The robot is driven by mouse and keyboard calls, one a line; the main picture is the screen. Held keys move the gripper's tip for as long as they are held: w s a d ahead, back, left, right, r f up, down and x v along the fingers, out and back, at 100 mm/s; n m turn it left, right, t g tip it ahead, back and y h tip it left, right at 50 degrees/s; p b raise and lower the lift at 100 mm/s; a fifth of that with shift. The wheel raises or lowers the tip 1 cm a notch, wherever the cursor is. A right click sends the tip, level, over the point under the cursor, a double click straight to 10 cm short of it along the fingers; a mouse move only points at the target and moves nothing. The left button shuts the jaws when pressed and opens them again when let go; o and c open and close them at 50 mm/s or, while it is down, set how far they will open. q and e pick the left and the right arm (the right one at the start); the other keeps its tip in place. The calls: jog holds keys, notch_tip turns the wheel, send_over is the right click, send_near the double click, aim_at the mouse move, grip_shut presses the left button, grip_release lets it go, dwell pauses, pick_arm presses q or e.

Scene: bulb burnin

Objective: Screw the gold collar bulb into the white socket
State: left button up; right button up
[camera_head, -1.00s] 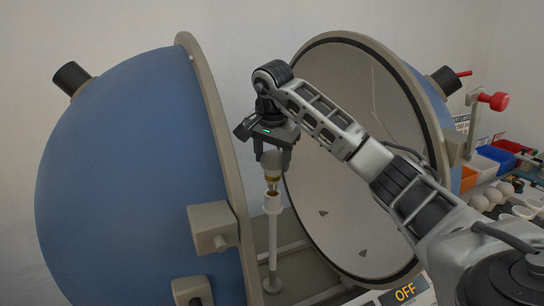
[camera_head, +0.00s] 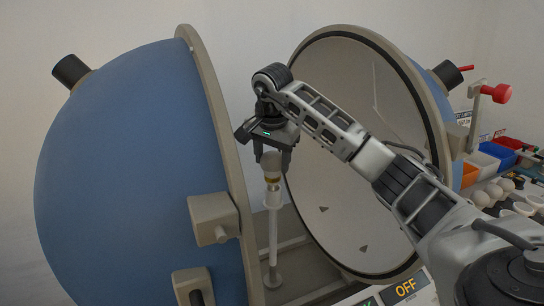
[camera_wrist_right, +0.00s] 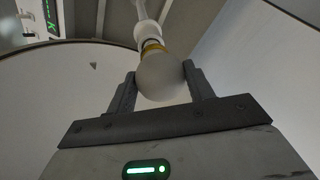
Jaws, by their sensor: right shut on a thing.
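The gold collar bulb hangs below my right gripper (camera_head: 272,150), its glass (camera_head: 271,165) between the two fingers. Its gold collar (camera_head: 272,181) points down at the white socket (camera_head: 273,201) on top of a tall white post. Collar and socket line up and look to meet, with no clear gap in the head view. In the right wrist view the right gripper (camera_wrist_right: 160,85) is shut on the frosted glass (camera_wrist_right: 162,80). The gold collar (camera_wrist_right: 152,47) sits against the white socket (camera_wrist_right: 148,32). The thread is hidden. My left gripper is not in view.
The post stands between a blue half-sphere (camera_head: 130,170) with a beige rim at left and an open pale half-sphere (camera_head: 345,150) at right. An "OFF" display (camera_head: 405,288) is at the front. Coloured bins (camera_head: 492,155) and several white bulbs lie at right.

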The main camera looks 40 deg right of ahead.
jog(key=shift+a+f, duration=0.1)
jog(key=shift+f, duration=0.1)
jog(key=o, duration=0.9)
jog(key=shift+o, duration=0.8)
jog(key=shift+r, duration=0.1)
